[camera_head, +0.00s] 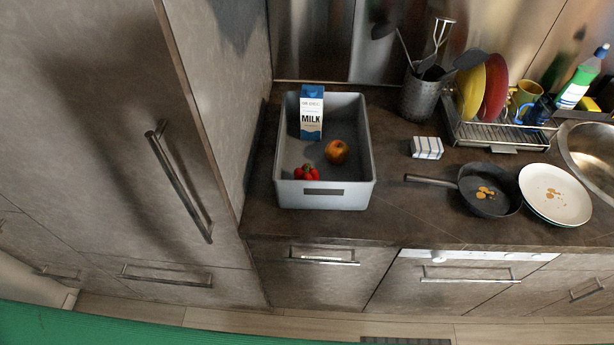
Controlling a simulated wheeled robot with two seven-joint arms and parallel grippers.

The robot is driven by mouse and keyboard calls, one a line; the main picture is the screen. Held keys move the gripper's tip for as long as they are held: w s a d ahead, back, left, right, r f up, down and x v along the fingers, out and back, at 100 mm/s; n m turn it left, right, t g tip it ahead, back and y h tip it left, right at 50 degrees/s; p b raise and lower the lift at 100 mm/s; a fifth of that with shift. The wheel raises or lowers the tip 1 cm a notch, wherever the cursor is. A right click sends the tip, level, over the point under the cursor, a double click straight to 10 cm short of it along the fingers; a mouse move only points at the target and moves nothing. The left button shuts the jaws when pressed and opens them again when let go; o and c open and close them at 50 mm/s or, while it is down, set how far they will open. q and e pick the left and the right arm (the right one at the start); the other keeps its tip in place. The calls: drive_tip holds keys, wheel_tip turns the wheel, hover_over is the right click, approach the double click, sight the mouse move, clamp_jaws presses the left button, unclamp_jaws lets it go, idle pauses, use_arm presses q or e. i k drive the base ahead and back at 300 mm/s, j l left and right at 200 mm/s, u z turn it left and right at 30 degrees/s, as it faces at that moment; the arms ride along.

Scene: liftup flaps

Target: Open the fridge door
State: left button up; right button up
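The fridge door (95,130) is a tall grey-brown panel on the left of the head view, and it appears shut. A long metal bar handle (180,188) runs slanting along its right side. Neither of my grippers shows in the head view, so nothing is seen touching the handle.
A grey bin (325,195) with a milk carton (311,112), an apple (337,151) and red berries (306,172) stands on the counter (400,220). A pan (489,190), plates (555,194) and a dish rack (500,137) are to the right. Drawer handles (325,261) stick out below.

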sight(105, 145)
drive_tip(key=j+u, duration=0.2)
drive_tip(key=u, duration=1.3)
